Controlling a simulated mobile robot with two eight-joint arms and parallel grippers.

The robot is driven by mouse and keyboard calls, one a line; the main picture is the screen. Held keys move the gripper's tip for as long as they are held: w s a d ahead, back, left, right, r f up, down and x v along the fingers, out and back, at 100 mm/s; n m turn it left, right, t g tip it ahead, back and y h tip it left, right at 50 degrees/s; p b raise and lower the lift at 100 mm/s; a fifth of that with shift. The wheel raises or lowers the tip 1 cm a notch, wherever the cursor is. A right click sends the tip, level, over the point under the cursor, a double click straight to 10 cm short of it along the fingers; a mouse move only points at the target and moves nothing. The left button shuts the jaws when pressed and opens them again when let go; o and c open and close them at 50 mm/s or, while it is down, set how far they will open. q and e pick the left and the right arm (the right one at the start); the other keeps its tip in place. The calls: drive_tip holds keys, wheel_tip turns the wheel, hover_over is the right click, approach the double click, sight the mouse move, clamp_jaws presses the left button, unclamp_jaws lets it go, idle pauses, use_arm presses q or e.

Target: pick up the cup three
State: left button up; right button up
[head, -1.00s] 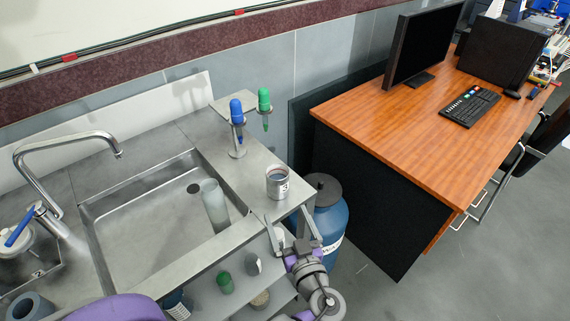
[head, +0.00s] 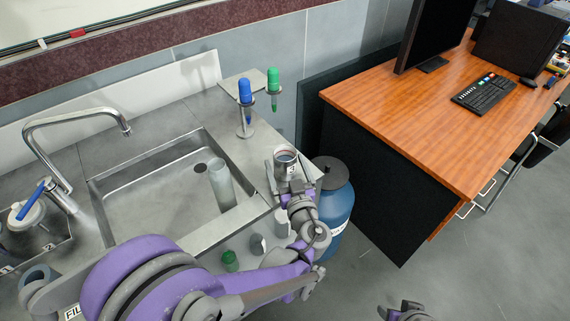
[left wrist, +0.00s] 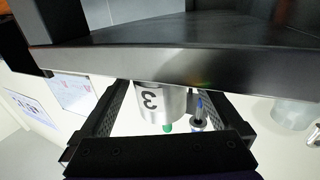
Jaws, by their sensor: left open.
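Cup three (head: 286,158) is a small metal cup marked with a 3. It stands upright on the counter corner right of the sink. My left gripper (head: 293,176) is open, with its fingers reaching toward the cup on either side. In the left wrist view, which is upside down, cup three (left wrist: 160,101) shows between the two spread fingers of the left gripper (left wrist: 160,118). I cannot tell whether either finger touches it. Part of my right gripper (head: 404,312) shows at the bottom edge; its jaws are unclear.
A stand holding blue (head: 245,92) and green (head: 273,80) capped tubes is behind the cup. A grey cylinder (head: 221,185) stands in the sink (head: 150,190). A blue barrel (head: 335,205) is right of the counter, beside the wooden desk (head: 400,110). The counter edge (left wrist: 170,62) is close to the left gripper.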

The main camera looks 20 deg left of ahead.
use_arm(q)
drive_tip(key=shift+w+a, duration=0.15)
drive_tip(key=shift+w, duration=0.05)
clamp_jaws()
idle(0.4)
drive_tip(key=shift+r, duration=0.2)
